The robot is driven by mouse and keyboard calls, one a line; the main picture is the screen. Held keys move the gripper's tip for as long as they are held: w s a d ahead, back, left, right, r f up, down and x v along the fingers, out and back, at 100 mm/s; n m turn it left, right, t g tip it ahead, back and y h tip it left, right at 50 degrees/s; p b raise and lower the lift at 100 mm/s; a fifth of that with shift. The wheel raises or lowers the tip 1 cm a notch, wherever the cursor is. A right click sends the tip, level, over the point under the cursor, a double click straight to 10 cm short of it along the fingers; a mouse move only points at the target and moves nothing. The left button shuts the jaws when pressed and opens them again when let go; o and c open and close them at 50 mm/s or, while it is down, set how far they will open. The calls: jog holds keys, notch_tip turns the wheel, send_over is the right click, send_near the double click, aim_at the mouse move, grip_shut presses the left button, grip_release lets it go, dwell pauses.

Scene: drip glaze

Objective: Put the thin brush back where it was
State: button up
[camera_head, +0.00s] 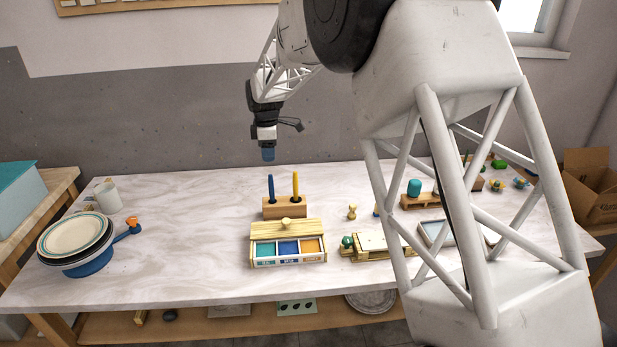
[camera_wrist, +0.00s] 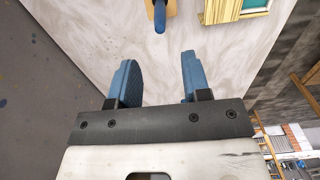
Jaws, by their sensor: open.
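A blue brush (camera_head: 271,188) and a yellow brush (camera_head: 295,186) stand upright in a wooden block (camera_head: 285,208) near the middle of the table. I cannot tell for sure which one is the thin brush. My gripper (camera_head: 268,154) hangs in the air above and slightly behind the block, apart from both brushes. In the wrist view its blue fingers (camera_wrist: 155,78) are spread with nothing between them. The wrist view also shows the blue brush (camera_wrist: 160,16) ahead of the fingers, with part of the wooden block (camera_wrist: 173,5) cut off by the top edge.
A lidded paint box (camera_head: 287,229) with teal, blue and orange compartments stands in front of the block. Stacked plates and bowls (camera_head: 75,236) and a white mug (camera_head: 108,197) are at left. Small wooden items (camera_head: 370,246) stand to the right. The tabletop left of the block is clear.

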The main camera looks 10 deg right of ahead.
jog(key=s+d+r+m, duration=0.3)
jog(key=s+d+r, duration=0.1)
jog(key=s, duration=0.5)
jog(key=s+d+r+m+t, duration=0.1)
jog(key=s+d+r+m, duration=0.3)
jog(key=s, duration=0.4)
jog(key=s+d+r+m, duration=0.2)
jog(key=s+d+r, duration=0.25)
jog(key=s, duration=0.45)
jog(key=s+d+f+m, duration=0.1)
jog(key=s+d+m, duration=0.1)
jog(key=s, duration=0.7)
jog(key=s+d+f+m+t, duration=0.1)
jog(key=s+d+f+m, duration=0.1)
jog(key=s, duration=0.7)
jog(key=s+d+f+m, duration=0.1)
jog(key=s+d+m, duration=0.2)
jog(key=s, duration=0.7)
jog(key=shift+d+f+m+t, duration=0.3)
jog(key=shift+d+m, duration=0.1)
jog(key=shift+m, duration=0.7)
